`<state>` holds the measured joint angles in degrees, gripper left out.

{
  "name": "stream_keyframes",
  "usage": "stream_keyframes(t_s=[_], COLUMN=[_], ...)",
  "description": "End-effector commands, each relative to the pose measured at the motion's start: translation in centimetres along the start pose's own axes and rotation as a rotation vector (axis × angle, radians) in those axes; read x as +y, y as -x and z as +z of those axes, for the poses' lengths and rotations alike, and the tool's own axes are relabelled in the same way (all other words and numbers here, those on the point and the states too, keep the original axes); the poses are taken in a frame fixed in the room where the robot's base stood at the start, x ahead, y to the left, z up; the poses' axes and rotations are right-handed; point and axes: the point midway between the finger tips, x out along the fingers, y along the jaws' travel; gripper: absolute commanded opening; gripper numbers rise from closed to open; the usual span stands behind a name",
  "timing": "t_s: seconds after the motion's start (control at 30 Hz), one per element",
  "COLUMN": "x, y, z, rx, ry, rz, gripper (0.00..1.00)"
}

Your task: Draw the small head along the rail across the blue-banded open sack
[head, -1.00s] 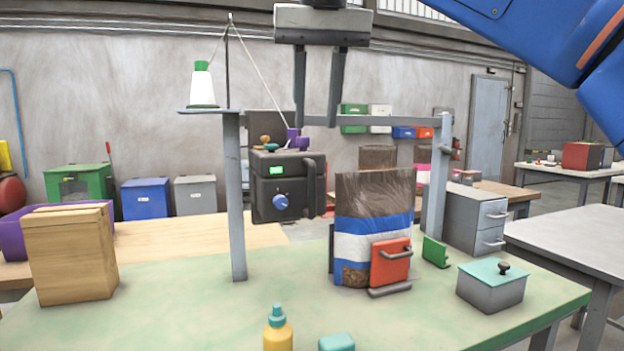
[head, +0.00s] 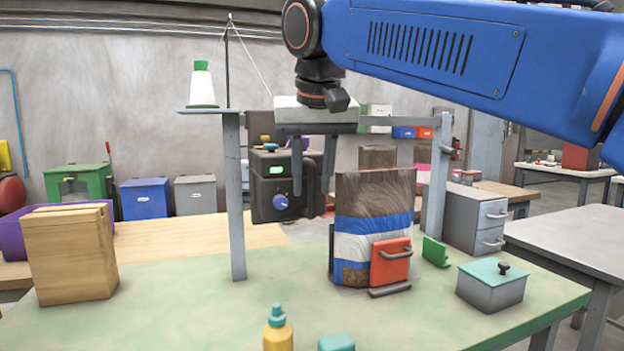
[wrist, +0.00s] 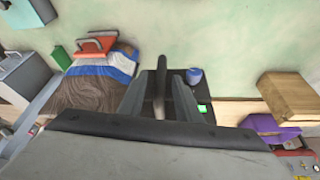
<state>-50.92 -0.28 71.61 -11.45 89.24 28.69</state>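The small head (head: 268,205) is a dark box with a green display and a blue knob, hanging below the grey rail (head: 405,121) near the left post. Its upright bar handle is on its right side. The sack (head: 375,190), brown with blue and white bands, stands upright to the right of the head behind a red clamp plate (head: 391,262). My gripper (head: 309,192) is at the head's right side, fingers pointing down. In the wrist view the handle (wrist: 160,92) lies between the open fingers, with a gap visible on each side.
A white thread cone (head: 202,85) stands on the left post's shelf (head: 208,111). A wooden box (head: 70,262), a yellow bottle (head: 277,332) and a grey box with a teal lid (head: 491,286) stand on the green table (head: 190,310). A green bracket (head: 435,251) is right of the sack.

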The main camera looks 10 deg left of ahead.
Motion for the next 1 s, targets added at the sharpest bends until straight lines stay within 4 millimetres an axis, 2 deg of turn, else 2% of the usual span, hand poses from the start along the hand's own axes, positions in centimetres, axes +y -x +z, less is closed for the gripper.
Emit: stream_keyframes(t_s=[0.2,0.23,0.33,0.37,0.57,0.73,0.87,1.0], x=[0.0,0.0,0.0,0.0,0.1,1.0,2.7,5.6], y=[0.0,0.0,0.0,0.0,0.0,0.0,-0.1,-0.5], z=[0.0,0.0,0.0,0.0,0.0,-0.2,-0.5,-1.0], rx=[0.000,0.000,0.000,0.000,0.000,0.001,0.002,0.002], ry=[0.000,0.000,0.000,0.000,0.000,-0.003,-0.006,-0.010], rz=[0.000,0.000,0.000,0.000,0.000,0.001,0.001,0.000], gripper=[0.31,0.29,0.05,0.00,0.00,0.00,0.00,0.00])
